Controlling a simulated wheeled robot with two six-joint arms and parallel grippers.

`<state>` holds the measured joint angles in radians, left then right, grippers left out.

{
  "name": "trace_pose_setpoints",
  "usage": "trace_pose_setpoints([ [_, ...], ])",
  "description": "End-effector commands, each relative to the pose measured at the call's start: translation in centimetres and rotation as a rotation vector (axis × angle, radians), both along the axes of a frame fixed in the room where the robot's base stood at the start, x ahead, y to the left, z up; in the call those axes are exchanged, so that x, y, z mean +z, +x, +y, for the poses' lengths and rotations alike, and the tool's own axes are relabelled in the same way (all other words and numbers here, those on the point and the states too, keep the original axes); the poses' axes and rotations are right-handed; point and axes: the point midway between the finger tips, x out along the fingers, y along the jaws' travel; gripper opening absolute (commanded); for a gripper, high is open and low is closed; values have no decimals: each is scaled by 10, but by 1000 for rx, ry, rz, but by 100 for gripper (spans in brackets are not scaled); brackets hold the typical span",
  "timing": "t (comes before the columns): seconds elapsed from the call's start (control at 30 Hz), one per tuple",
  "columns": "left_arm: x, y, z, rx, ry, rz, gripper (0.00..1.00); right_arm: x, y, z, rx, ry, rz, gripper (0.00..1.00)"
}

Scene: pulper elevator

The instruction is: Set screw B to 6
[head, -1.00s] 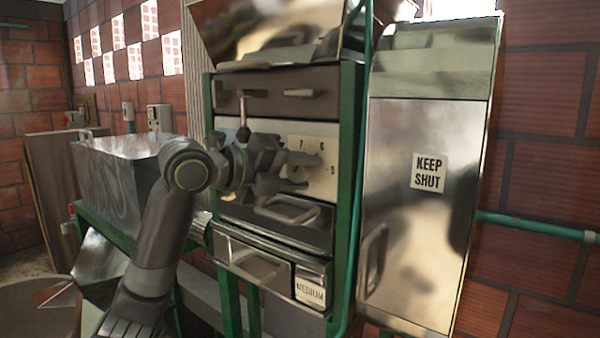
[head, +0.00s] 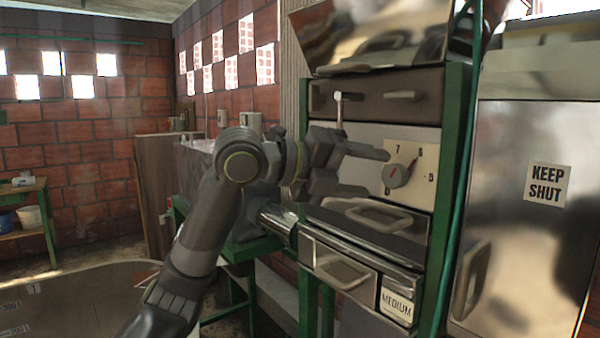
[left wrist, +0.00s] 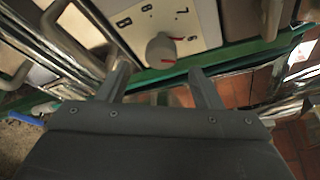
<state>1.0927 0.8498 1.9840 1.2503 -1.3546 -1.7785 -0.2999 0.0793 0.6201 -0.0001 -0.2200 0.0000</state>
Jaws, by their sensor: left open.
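Screw B is a grey round knob (head: 397,176) on a pale number plate (head: 430,165) on the machine's front. Its red pointer slants up and right, to the 6. The knob also shows in the left wrist view (left wrist: 161,50), its red mark on the side of the 6. My left gripper (head: 378,172) is open and empty, just left of the knob in the head view. In the left wrist view its fingers (left wrist: 158,74) stand apart below the knob, with no contact visible. My right gripper is not in view.
Around the plate are a drawer with a handle (head: 374,216) below, a slot panel with a lever (head: 339,108) above, and green frame posts (head: 452,150). A "KEEP SHUT" metal cabinet (head: 520,240) stands at right, a "MEDIUM" label (head: 397,306) lower down.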

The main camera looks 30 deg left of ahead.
Motion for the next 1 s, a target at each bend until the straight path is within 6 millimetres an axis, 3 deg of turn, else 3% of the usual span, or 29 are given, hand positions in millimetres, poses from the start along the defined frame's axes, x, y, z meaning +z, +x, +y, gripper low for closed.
trace_pose_setpoints([
  [0.6, 13, -61, 51, 5, 3, -1, 59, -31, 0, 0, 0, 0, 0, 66],
  [1.0, 20, -81, 68, 0, 1, 1, 59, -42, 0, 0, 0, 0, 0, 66],
])
